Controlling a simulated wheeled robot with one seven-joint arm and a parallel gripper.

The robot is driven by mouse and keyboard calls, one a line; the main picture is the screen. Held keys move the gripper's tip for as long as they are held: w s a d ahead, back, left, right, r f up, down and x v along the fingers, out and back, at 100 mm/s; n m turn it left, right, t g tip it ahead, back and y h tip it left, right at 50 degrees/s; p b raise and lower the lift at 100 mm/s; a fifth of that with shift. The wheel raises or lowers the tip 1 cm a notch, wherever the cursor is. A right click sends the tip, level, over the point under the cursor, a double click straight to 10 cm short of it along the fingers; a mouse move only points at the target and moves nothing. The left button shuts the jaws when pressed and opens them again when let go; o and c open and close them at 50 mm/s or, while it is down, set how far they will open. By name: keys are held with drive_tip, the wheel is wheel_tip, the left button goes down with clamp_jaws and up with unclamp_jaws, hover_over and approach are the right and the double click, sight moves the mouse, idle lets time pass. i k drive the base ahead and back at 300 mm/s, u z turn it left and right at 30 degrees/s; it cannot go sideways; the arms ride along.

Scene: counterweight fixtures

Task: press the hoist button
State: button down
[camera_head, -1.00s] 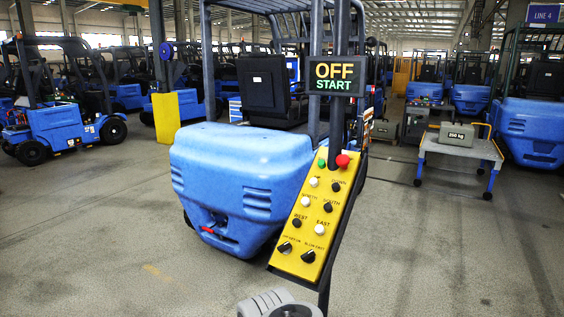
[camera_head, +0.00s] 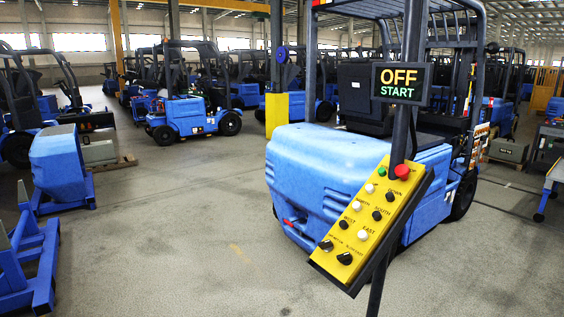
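A yellow button panel (camera_head: 328,262) on a dark tilted backing hangs on a dark post right of centre. A green button (camera_head: 381,171) and a red mushroom button (camera_head: 402,172) are at its top. Below are a white button (camera_head: 369,188) with no readable label and a black button marked DOWN (camera_head: 389,196). Further down are NORTH, SOUTH, WEST and EAST buttons. Two black knobs (camera_head: 335,252) sit at the bottom with labels too small to read. I cannot read "hoist" on any button. A display (camera_head: 399,84) above reads OFF, START. My gripper is not in view.
A blue forklift (camera_head: 320,170) stands close behind the panel. A blue counterweight block (camera_head: 58,162) on a stand and blue frame parts (camera_head: 25,262) are at left. A grey block (camera_head: 508,150) and a table corner (camera_head: 553,176) are at right. The floor at centre left is clear.

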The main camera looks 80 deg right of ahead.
sight(382, 172)
drive_tip(key=u, duration=0.6)
drive_tip(key=k, duration=0.75)
drive_tip(key=z, duration=1.6)
drive_tip(key=i, duration=0.5)
